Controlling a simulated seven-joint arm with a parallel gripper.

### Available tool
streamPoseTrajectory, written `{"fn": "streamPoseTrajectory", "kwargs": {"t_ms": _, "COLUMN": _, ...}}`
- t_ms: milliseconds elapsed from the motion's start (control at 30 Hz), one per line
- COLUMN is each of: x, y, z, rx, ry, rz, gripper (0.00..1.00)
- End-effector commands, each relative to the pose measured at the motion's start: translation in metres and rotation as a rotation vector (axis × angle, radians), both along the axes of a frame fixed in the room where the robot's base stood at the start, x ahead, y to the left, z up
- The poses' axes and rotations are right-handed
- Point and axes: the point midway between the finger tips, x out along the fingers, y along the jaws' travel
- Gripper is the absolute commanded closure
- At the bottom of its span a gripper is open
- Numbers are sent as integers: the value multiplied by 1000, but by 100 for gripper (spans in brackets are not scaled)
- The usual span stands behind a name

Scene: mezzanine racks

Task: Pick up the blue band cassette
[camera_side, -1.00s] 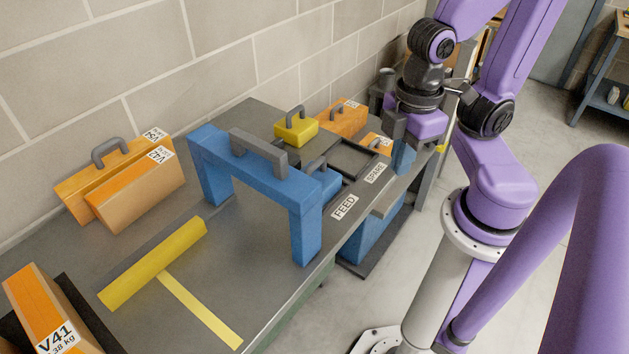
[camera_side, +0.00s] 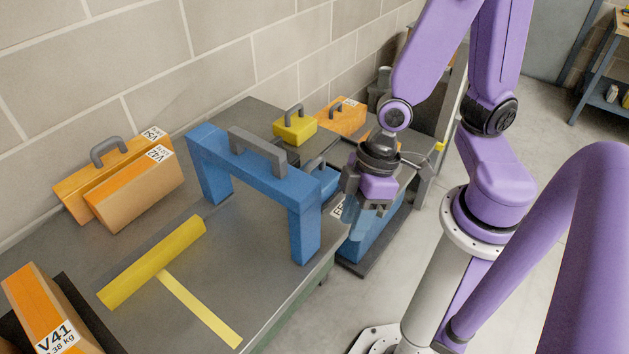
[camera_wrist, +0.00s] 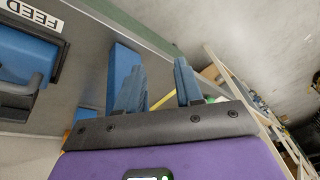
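The small blue cassette (camera_side: 325,182) with a grey handle sits behind the blue arch, partly hidden by it. In the wrist view, a blue block with a dark handle (camera_wrist: 22,62), seemingly this cassette, lies at the left edge beside the FEED label. My gripper (camera_side: 362,222) is in front of and to the right of the cassette, near the table's edge, apart from it. In the wrist view its two fingers (camera_wrist: 158,85) are spread with nothing between them.
A large blue arch (camera_side: 305,225) with a grey handle stands close to the left of my gripper. A yellow cassette (camera_side: 294,128) and an orange one (camera_side: 342,118) stand behind. Orange cassettes (camera_side: 135,190) stand by the wall. The yellow bar (camera_side: 152,264) lies at the front left.

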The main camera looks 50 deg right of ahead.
Motion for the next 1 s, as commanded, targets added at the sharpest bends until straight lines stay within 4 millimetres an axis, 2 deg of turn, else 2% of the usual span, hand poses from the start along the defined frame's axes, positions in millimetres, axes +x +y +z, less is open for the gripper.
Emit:
{"fn": "streamPoseTrajectory", "kwargs": {"t_ms": 33, "x": 8, "y": -4, "z": -15, "rx": -19, "ry": -28, "rz": -43, "gripper": 64}}
{"fn": "streamPoseTrajectory", "kwargs": {"t_ms": 200, "x": 41, "y": -26, "z": -52, "rx": -106, "ry": -180, "rz": -161, "gripper": 64}}
{"fn": "streamPoseTrajectory", "kwargs": {"t_ms": 300, "x": 58, "y": -47, "z": -70, "rx": -193, "ry": -281, "rz": -205, "gripper": 64}}
{"fn": "streamPoseTrajectory", "kwargs": {"t_ms": 467, "x": 82, "y": -87, "z": -88, "rx": -374, "ry": -475, "rz": -220, "gripper": 64}}
{"fn": "streamPoseTrajectory", "kwargs": {"t_ms": 600, "x": 101, "y": -118, "z": -91, "rx": -550, "ry": -680, "rz": -163, "gripper": 64}}
{"fn": "streamPoseTrajectory", "kwargs": {"t_ms": 700, "x": 113, "y": -130, "z": -85, "rx": -652, "ry": -831, "rz": -89, "gripper": 64}}
{"fn": "streamPoseTrajectory", "kwargs": {"t_ms": 833, "x": 124, "y": -134, "z": -74, "rx": -738, "ry": -992, "rz": 6, "gripper": 64}}
{"fn": "streamPoseTrajectory", "kwargs": {"t_ms": 1000, "x": 130, "y": -132, "z": -65, "rx": -785, "ry": -1107, "rz": 76, "gripper": 64}}
